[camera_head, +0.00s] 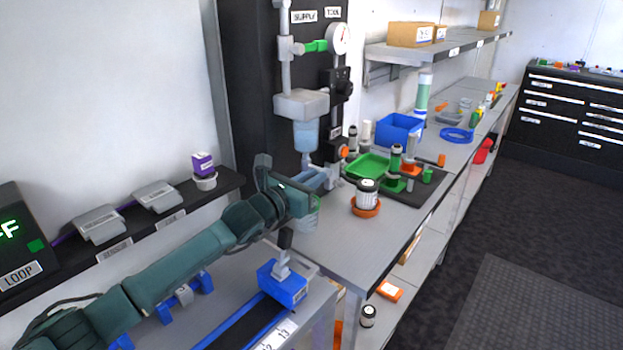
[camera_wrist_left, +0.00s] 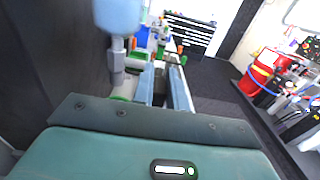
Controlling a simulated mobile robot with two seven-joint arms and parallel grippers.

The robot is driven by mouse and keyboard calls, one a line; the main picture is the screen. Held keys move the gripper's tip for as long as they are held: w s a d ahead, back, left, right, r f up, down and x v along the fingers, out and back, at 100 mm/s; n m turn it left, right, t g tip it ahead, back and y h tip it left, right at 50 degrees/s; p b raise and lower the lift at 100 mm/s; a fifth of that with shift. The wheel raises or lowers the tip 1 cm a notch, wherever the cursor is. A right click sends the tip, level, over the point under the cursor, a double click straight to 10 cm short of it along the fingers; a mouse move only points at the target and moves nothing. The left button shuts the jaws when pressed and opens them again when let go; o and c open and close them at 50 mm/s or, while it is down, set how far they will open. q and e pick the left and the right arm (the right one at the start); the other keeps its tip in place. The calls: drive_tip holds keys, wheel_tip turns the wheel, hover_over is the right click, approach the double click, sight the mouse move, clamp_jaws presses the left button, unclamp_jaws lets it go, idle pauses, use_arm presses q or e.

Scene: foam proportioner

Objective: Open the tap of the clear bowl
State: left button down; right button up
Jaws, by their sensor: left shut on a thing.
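The clear bowl (camera_head: 306,136) hangs under a grey filter head on the dark panel and looks pale blue. It also shows at the top of the left wrist view (camera_wrist_left: 118,14). Its grey tap (camera_wrist_left: 117,62) hangs below it, just left of my fingers in that view. My left gripper (camera_head: 320,178) is just below the bowl, at the tap's height. Its two long fingers (camera_wrist_left: 164,88) point forward and are shut on a small part between them, seemingly the tap's handle. The fingers and my wrist hide most of that part. My right gripper is not in view.
A gauge (camera_head: 339,39) and a black valve sit right of the bowl. The bench holds a white jar on an orange base (camera_head: 366,200), a green tray (camera_head: 367,166) and a blue bin (camera_head: 399,130). A blue-ended rail unit (camera_head: 283,287) lies below my wrist.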

sight(327, 169)
use_arm(q)
drive_tip(key=shift+r, duration=0.1)
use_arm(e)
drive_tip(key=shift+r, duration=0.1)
use_arm(q)
drive_tip(key=shift+r+g+p, duration=0.25)
drive_tip(key=shift+g+p, duration=0.05)
drive_tip(key=shift+p, duration=0.2)
drive_tip(key=shift+w+d+r+g+y+p, duration=0.1)
drive_tip(key=shift+r+g+y+p, duration=0.25)
drive_tip(key=shift+g+y+p, duration=0.25)
drive_tip(key=shift+w+d+r+g+y+p, duration=0.2)
drive_tip(key=shift+r+g+y+p, duration=0.25)
drive_tip(key=shift+g+p, duration=0.4)
drive_tip(key=shift+w+r+g+y+p, duration=0.2)
drive_tip(key=shift+g+y+p, duration=0.15)
drive_tip(key=shift+g+p, duration=0.15)
drive_tip(key=shift+d+r+g+y, duration=0.1)
drive_tip(key=shift+g+y, duration=0.2)
drive_tip(key=shift+g, duration=0.05)
drive_tip(key=shift+w+d+g+y+p, duration=0.1)
drive_tip(key=shift+w+g+y+p, duration=0.05)
drive_tip(key=shift+g+y+p, duration=0.2)
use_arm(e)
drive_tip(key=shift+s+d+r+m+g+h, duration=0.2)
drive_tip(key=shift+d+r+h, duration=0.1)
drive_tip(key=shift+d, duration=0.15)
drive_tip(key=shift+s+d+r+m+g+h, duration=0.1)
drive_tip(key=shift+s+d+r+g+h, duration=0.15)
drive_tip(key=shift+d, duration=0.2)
